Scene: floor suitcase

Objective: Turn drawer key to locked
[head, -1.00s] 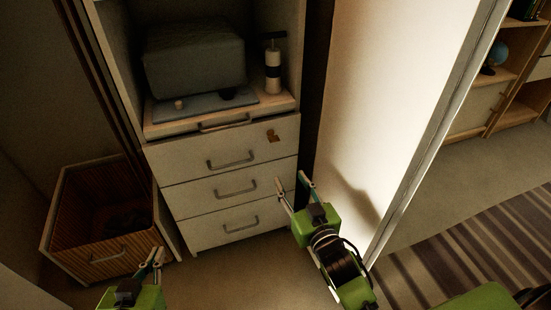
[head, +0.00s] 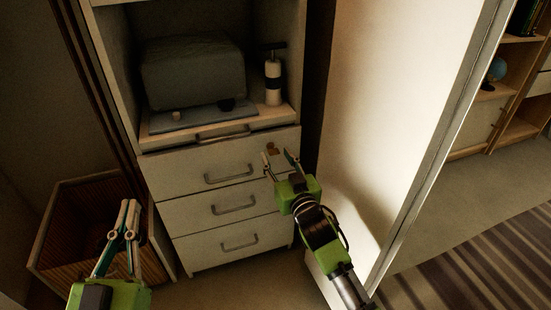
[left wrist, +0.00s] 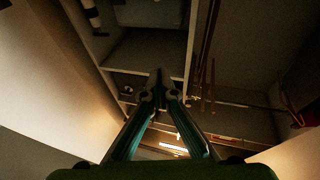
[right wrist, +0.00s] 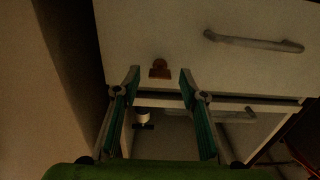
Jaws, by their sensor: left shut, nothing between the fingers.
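The drawer key (head: 272,148) is a small brass-coloured piece at the upper right of the top white drawer (head: 185,172). In the right wrist view the key (right wrist: 160,69) shows ahead, between and just beyond the two fingertips. My right gripper (head: 278,156) is open and empty in front of the top drawer, just below the key. It also shows open in the right wrist view (right wrist: 160,78). My left gripper (head: 129,204) is shut and empty at the lower left, in front of the wooden basket. Its closed tips show in the left wrist view (left wrist: 158,75).
Two more white drawers (head: 190,215) with grey handles are below. A pull-out shelf above holds a dark covered box (head: 193,72) and a pump bottle (head: 273,80). A wooden slatted basket (head: 60,215) stands left. A pale panel (head: 375,110) stands close on the right.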

